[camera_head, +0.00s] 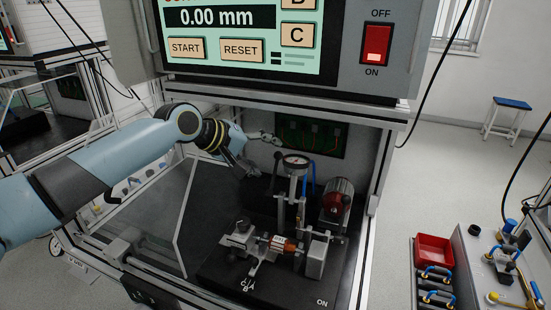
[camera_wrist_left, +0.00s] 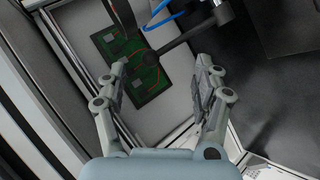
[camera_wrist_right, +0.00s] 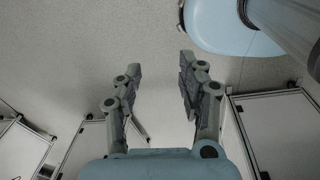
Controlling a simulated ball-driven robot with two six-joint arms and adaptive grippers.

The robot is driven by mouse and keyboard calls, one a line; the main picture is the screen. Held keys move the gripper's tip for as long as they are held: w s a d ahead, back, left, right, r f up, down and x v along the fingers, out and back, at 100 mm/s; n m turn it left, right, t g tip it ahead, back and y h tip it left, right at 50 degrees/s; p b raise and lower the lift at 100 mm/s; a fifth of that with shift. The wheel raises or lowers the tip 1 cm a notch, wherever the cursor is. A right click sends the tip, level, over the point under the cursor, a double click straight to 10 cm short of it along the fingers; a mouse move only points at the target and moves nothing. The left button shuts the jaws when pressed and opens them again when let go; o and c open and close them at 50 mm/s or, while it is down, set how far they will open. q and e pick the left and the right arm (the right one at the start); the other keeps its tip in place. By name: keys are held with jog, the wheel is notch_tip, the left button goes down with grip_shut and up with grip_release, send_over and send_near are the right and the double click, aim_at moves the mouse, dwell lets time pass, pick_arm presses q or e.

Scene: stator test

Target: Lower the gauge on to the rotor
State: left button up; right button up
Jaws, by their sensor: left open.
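The dial gauge (camera_head: 296,161) has a round white face and sits atop an upright stand inside the test cabinet. The rotor (camera_head: 283,244), copper and white, lies level on its supports below and in front of it, clearly apart from the dial. My left gripper (camera_head: 266,157) is open, just left of the gauge. In the left wrist view a dark lever with a round black knob (camera_wrist_left: 151,57) shows between the open fingers (camera_wrist_left: 160,68), with no contact visible. My right gripper (camera_wrist_right: 159,68) is open and empty above the floor, outside the head view.
A red-ended motor (camera_head: 337,197) stands right of the gauge stand. A green circuit board (camera_head: 310,136) is on the cabinet's back wall. The clear door (camera_head: 187,220) stands open at left. The control panel (camera_head: 235,45) overhangs above. A red bin (camera_head: 434,251) stands outside, at right.

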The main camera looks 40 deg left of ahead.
pick_arm(q)
jog(key=x, duration=0.4)
jog(key=shift+w+f, duration=0.25)
jog(key=shift+w, duration=0.1)
jog(key=shift+c, duration=0.4)
jog(key=c, duration=0.5)
grip_shut()
pick_arm(e)
jog(key=shift+w, duration=1.1)
